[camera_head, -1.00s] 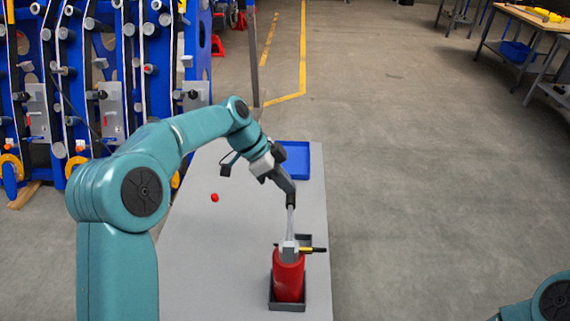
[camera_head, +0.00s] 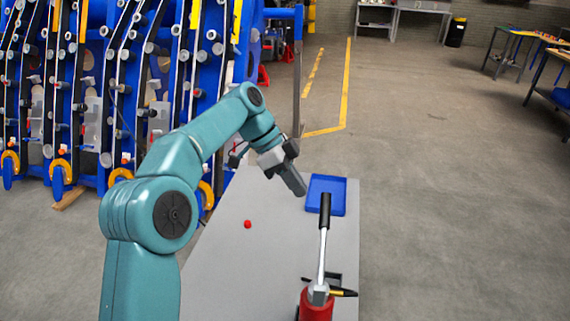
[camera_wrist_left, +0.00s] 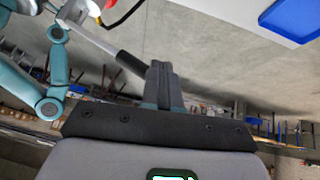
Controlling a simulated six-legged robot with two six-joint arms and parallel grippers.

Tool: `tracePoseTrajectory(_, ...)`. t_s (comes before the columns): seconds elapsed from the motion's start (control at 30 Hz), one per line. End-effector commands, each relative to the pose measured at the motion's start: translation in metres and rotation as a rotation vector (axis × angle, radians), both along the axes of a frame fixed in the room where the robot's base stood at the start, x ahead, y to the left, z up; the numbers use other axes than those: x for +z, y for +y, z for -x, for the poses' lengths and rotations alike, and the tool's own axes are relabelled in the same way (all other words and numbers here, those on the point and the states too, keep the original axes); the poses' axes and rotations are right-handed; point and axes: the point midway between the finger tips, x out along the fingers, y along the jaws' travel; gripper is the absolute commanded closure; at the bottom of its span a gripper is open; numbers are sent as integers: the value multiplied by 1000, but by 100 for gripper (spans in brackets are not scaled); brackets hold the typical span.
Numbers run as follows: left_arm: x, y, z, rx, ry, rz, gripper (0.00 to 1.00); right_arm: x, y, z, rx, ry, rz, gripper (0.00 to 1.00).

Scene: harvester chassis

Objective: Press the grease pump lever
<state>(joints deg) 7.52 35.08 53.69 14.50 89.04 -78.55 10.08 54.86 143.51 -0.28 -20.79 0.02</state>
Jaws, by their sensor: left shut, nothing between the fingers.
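The grease pump has a red body (camera_head: 316,306) at the bottom of the head view, on the grey table. Its lever has a silver shaft (camera_head: 321,255) and a black grip (camera_head: 325,210), and points up in the picture from the pump head. My left gripper (camera_head: 303,190) is shut and empty, just left of the grip's upper end. In the wrist view the shut fingers (camera_wrist_left: 165,86) appear beside the end of the black grip (camera_wrist_left: 131,63); I cannot tell whether they touch. The right gripper is out of view.
A blue tray (camera_head: 340,206) lies behind the lever on the table (camera_head: 222,270). A small red object (camera_head: 248,224) lies left of the lever. A blue rack (camera_head: 90,100) stands behind at left. The floor to the right is clear.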

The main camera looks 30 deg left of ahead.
Motion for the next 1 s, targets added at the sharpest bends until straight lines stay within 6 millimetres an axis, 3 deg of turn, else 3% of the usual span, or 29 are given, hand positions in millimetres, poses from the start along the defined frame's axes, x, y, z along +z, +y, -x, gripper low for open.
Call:
tracePoseTrajectory(0.1,23,14,1,2,-4,1,100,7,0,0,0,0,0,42)
tracePoseTrajectory(0.3,43,27,3,2,-5,2,100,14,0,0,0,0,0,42)
tracePoseTrajectory(1.0,46,29,4,1,-5,2,100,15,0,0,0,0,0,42)
